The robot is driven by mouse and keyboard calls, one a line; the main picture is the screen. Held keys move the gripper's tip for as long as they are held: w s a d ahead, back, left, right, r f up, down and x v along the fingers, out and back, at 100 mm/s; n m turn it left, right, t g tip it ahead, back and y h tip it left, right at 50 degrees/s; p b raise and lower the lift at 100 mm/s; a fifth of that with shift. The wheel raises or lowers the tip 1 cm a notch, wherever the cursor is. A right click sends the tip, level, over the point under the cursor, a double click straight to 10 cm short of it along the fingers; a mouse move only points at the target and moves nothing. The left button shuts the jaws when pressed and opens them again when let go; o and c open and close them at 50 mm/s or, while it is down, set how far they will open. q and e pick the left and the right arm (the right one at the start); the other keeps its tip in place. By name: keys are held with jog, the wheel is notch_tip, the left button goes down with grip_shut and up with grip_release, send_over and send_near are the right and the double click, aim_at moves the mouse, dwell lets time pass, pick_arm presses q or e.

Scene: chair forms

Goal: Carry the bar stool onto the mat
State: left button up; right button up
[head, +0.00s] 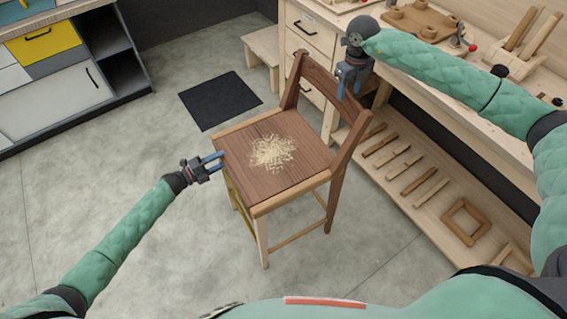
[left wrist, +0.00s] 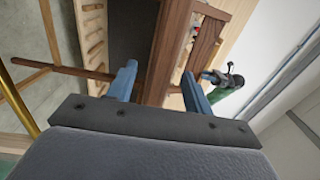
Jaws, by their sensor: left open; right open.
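The bar stool (head: 235,140) stands upright on the floor in the middle of the head view, with a dark wood seat, a pale front edge and a backrest at the right. A pile of wood shavings (head: 273,152) lies on its seat. The black mat (head: 220,99) lies flat on the floor behind the stool, to its left. My left gripper (head: 219,161) is open at the seat's left edge; its blue fingers (left wrist: 158,82) show in the left wrist view with the stool beyond. My right gripper (head: 347,84) is open by the top of the backrest. Whether either touches the stool is unclear.
A workbench (head: 430,205) with wooden pieces on its lower shelf runs along the right, close to the stool. A cabinet (head: 60,105) is at the far left. The floor between cabinet and mat is clear.

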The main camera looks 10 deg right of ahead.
aim_at(233, 153)
pick_arm(q)
jog(key=x, duration=0.6)
jog(key=shift+w+d, duration=0.15)
pick_arm(e)
notch_tip(233, 153, down, 6)
jog(key=shift+f, duration=0.25)
pick_arm(q)
jog(key=shift+c, duration=0.4)
pick_arm(e)
jog(key=shift+c, duration=0.4)
pick_arm(q)
grip_shut()
pick_arm(e)
grip_shut()
pick_arm(q)
jog(key=shift+f, duration=0.2)
jog(key=shift+r, duration=0.2)
pick_arm(e)
jog(key=shift+w+r, duration=0.15)
jog(key=shift+r, duration=0.1)
